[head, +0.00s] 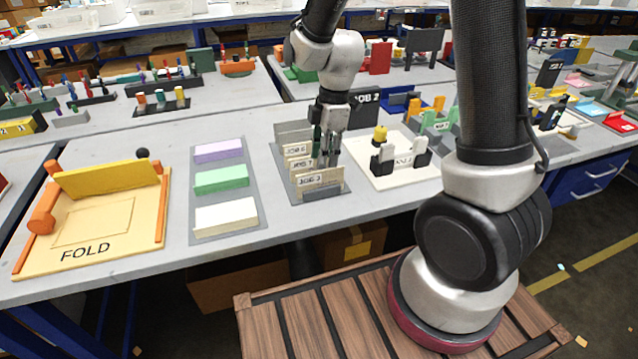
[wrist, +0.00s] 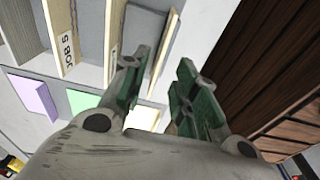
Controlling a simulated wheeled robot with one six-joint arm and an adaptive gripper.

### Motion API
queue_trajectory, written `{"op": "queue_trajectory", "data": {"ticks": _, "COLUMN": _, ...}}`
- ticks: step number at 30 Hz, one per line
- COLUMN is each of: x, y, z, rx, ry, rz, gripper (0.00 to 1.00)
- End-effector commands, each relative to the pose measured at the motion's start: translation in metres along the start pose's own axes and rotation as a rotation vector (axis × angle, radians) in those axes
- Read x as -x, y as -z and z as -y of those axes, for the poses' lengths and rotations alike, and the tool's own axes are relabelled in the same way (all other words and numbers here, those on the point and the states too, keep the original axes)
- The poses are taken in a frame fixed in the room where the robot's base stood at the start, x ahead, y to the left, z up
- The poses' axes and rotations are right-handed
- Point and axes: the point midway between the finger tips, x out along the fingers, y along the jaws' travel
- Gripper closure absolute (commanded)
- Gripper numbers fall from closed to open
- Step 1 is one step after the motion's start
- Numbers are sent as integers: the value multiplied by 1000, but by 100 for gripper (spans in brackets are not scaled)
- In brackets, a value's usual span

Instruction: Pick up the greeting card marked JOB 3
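The JOB 3 card (head: 320,178) is the tan card standing upright at the front of the grey card rack (head: 282,186). In the wrist view it seems to be the rightmost upright plate (wrist: 166,48), its label facing away. My gripper (head: 327,155) is low over the rack, pointing down. In the wrist view my gripper (wrist: 162,95) is open, with green-padded fingers apart, one on either side of that plate. Gaps show beside the plate, and I cannot tell if either finger touches it. In the head view my fingers partly cover the cards behind.
Other tan cards (head: 297,150) stand close behind in the same rack. A grey mat (head: 199,222) with purple, green and white stacks lies left, then the yellow FOLD board (head: 84,267). A white stamping base (head: 378,182) stands right.

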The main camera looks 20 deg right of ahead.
Motion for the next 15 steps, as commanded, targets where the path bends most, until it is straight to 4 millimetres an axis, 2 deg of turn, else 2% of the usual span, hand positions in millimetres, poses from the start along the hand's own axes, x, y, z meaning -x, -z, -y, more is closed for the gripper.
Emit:
{"op": "queue_trajectory", "data": {"ticks": 9, "x": -48, "y": 5, "z": 0, "rx": -2, "ry": 4, "rz": 1, "gripper": 71}}
{"op": "queue_trajectory", "data": {"ticks": 15, "x": -57, "y": 5, "z": 0, "rx": -1, "ry": 0, "rz": 1, "gripper": 71}}
